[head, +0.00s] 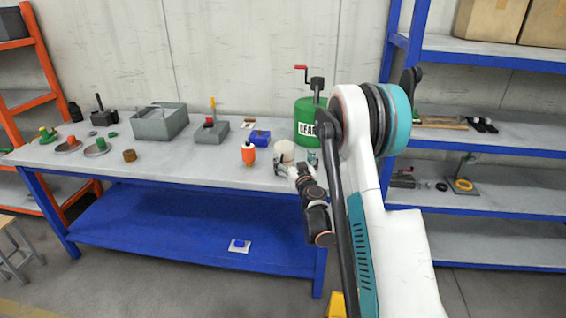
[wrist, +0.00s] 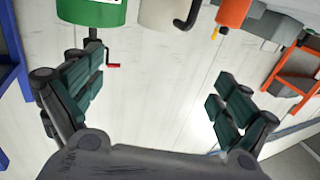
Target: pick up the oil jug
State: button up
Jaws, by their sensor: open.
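A cream jug (head: 284,150), which looks like the oil jug, stands upright near the table's front edge, between the orange bottle and the green drum. In the wrist view the jug (wrist: 162,14) is cut off by the top edge, with a dark curved handle (wrist: 187,13) at its side. My gripper (head: 295,166) is at the jug's near side in the head view and partly covers its lower part. In the wrist view my gripper (wrist: 155,85) has its fingers wide apart, with nothing between them. The jug lies beyond the fingertips.
The green drum (head: 306,128) with a red crank stands close on the right. A grey bin (head: 160,123) stands farther left. The front table (head: 190,171) is clear left of the bottle.

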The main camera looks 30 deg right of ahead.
notch_tip(320, 180, down, 2)
jog(key=f, duration=0.1)
jog(key=b, duration=0.2)
send_near(282, 142)
jog(key=shift+b+x, duration=0.85)
jog(key=shift+x, duration=1.8)
jog(key=c, duration=1.9)
jog(key=shift+r, duration=0.1)
